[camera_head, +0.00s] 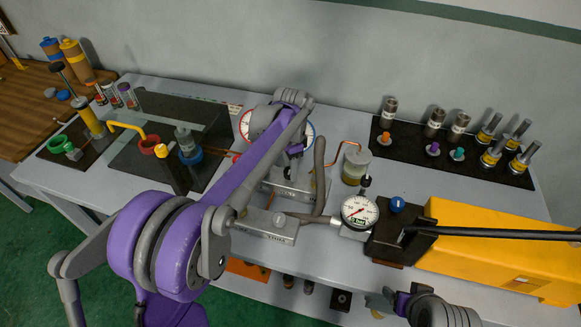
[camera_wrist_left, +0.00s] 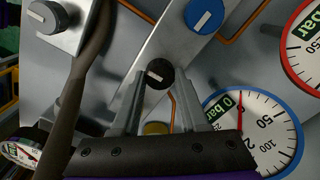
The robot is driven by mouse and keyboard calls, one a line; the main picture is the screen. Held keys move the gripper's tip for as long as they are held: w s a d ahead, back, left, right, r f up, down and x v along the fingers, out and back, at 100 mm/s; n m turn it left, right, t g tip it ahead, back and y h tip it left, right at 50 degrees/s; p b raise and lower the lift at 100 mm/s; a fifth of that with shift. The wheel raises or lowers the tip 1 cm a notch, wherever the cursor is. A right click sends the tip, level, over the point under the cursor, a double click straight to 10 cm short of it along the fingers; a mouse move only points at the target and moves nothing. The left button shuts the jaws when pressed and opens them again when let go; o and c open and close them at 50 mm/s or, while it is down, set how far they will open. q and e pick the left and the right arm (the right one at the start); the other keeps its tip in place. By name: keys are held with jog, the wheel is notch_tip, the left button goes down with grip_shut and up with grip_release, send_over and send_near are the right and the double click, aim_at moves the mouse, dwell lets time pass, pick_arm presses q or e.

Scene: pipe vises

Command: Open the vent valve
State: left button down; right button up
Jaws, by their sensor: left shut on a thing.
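In the left wrist view a black knob (camera_wrist_left: 160,76) with a white line sits between the fingertips of my left gripper (camera_wrist_left: 158,84), which is shut on it. The knob is on a metal manifold plate (camera_wrist_left: 150,52). A blue knob (camera_wrist_left: 204,16) on the same plate and a grey knob (camera_wrist_left: 46,17) on another block stand farther up. In the head view my left arm covers the gripped knob and fingertips. The grey knob (camera_head: 278,219) shows on the front block. I cannot read which label marks the vent valve. My right gripper (camera_head: 383,301) is at the bottom, apart from the valves.
Red-ringed and blue-ringed gauges (camera_wrist_left: 252,128) stand close to my left gripper. A dark hose (camera_head: 319,165) and a small gauge (camera_head: 360,211) are nearby. A yellow case (camera_head: 490,245) is at right. Fittings stand on a black mat (camera_head: 400,140) at the back.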

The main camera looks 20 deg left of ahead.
pick_arm(q)
jog(key=shift+n, duration=0.3)
jog(key=n, duration=0.3)
jog(key=shift+n, duration=0.4)
jog(key=n, duration=0.3)
jog(key=shift+a+n, duration=0.1)
jog(key=shift+n, duration=0.2)
jog(key=n, duration=0.4)
jog(key=shift+b, duration=0.3)
jog(key=shift+n, duration=2.2)
jog(key=shift+c, duration=2.1)
grip_release()
